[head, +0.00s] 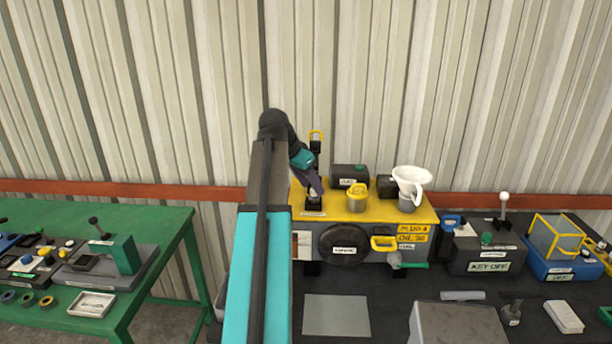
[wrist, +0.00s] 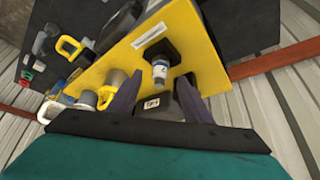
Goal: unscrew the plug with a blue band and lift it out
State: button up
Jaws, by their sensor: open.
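The plug with a blue band (wrist: 160,70) is a small pale cylinder standing in a black square seat (wrist: 158,50) on the yellow top of the engine block (head: 385,213). In the wrist view my gripper (wrist: 157,82) is open, its dark fingers to either side of the plug in the picture. I cannot tell whether the plug is between the fingers or beyond their tips. A dark block with a white label (wrist: 153,104) also shows between the fingers. In the head view my gripper (head: 317,187) points down over the left end of the yellow top, and the band is too small to make out.
A yellow-handled cap (head: 357,191), a white funnel (head: 411,177) and a dark box (head: 349,176) stand on the yellow top. A dark bench lies in front, with a grey plate (head: 337,315). A green table (head: 170,222) stands left.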

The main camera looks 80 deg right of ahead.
aim_at(314, 196)
jog(key=shift+p+x, duration=0.55)
jog(key=shift+x, duration=1.3)
jog(key=shift+c, duration=0.3)
grip_shut()
